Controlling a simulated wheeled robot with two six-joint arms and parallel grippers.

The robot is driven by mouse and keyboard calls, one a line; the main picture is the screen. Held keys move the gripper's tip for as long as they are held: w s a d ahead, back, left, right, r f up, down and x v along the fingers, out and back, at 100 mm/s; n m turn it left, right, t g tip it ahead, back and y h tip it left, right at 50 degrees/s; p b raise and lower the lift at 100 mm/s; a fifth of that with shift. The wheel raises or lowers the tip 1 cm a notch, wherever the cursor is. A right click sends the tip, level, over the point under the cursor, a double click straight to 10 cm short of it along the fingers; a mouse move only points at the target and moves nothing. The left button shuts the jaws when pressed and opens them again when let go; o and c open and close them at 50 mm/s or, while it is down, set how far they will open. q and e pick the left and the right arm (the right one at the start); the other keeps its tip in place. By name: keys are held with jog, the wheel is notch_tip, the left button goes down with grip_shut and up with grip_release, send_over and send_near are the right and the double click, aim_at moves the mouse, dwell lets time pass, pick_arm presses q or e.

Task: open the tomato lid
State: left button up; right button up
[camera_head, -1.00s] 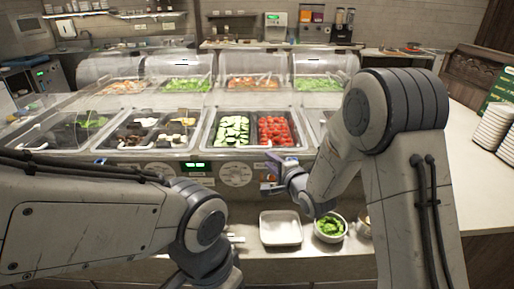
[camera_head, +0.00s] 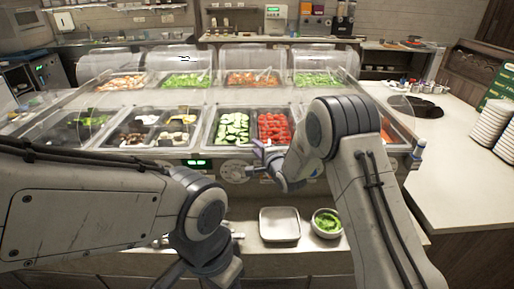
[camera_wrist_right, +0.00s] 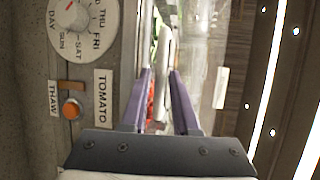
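The tomato well (camera_head: 274,127) holds red tomato pieces, right of the cucumber well (camera_head: 232,127). A clear cover seems to lie over the front wells; the tomato lid's own outline is hard to make out. My right gripper (camera_head: 262,152) is at the front edge of the tomato well. In the right wrist view its two purple fingers (camera_wrist_right: 160,100) stand apart, with a pale bar (camera_wrist_right: 163,60) and some red showing between and beyond them. I cannot tell whether they touch the bar. A TOMATO label (camera_wrist_right: 103,97) is left of the fingers. My left gripper is not clearly visible; only its arm shows.
A white tray (camera_head: 280,225) and a bowl of greens (camera_head: 327,223) stand on the lower shelf. A dial (camera_wrist_right: 70,14) and an orange button (camera_wrist_right: 72,107) are on the front panel. Stacked plates (camera_head: 490,122) stand on the right counter (camera_head: 455,185), which has clear room.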

jog(key=shift+c, duration=0.2)
grip_shut()
dwell(1.1)
